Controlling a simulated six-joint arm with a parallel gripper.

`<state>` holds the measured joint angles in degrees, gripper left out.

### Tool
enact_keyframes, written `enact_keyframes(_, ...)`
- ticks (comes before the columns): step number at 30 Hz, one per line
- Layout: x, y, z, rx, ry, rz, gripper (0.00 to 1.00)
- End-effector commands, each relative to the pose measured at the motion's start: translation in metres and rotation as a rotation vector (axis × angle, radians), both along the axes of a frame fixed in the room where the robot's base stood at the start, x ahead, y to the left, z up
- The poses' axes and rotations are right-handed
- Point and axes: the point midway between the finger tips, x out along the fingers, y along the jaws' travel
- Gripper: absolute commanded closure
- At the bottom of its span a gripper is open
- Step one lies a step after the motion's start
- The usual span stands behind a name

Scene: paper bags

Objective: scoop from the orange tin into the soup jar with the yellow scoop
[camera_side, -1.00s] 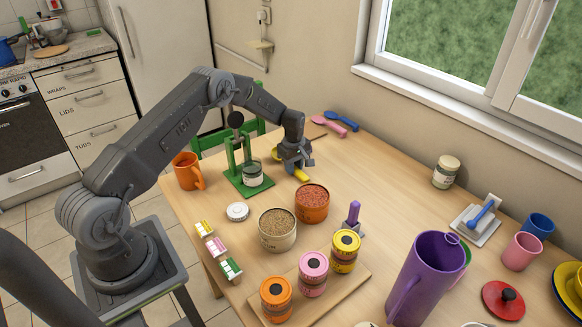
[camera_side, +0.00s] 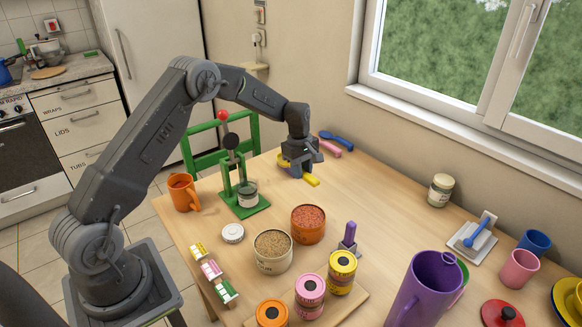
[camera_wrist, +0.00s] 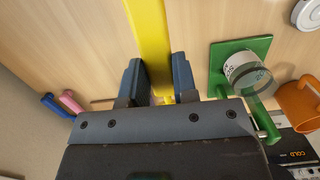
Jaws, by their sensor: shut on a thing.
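My gripper (camera_side: 303,168) is shut on the yellow scoop (camera_side: 312,180), over the far part of the table. In the wrist view the scoop's yellow handle (camera_wrist: 151,45) runs between my two fingers (camera_wrist: 156,85) and out of the top of the picture; its bowl is not clear. The orange tin (camera_side: 308,235), full of reddish grains, stands open nearer the front. A glass jar with a white label (camera_side: 248,196) stands on a green stand left of my gripper, also seen in the wrist view (camera_wrist: 246,74). I cannot read its label, so I cannot confirm it is the soup jar.
A cream tin of brown grains (camera_side: 271,262) stands beside the orange tin. An orange mug (camera_side: 182,195) is left of the stand. Lidded tins, a purple jug (camera_side: 424,290) and a lidded jar (camera_side: 440,190) stand forward and right.

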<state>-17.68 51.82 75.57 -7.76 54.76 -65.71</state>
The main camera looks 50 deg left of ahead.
Motion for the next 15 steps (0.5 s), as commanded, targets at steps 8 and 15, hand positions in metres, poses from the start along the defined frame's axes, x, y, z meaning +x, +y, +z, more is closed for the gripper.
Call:
enact_keyframes(8, -0.034, -0.122, 0.024, -0.207, 0.010, -0.046, 1.00)
enact_keyframes(15, -0.063, -0.180, 0.036, -0.312, 0.024, -0.050, 1.00)
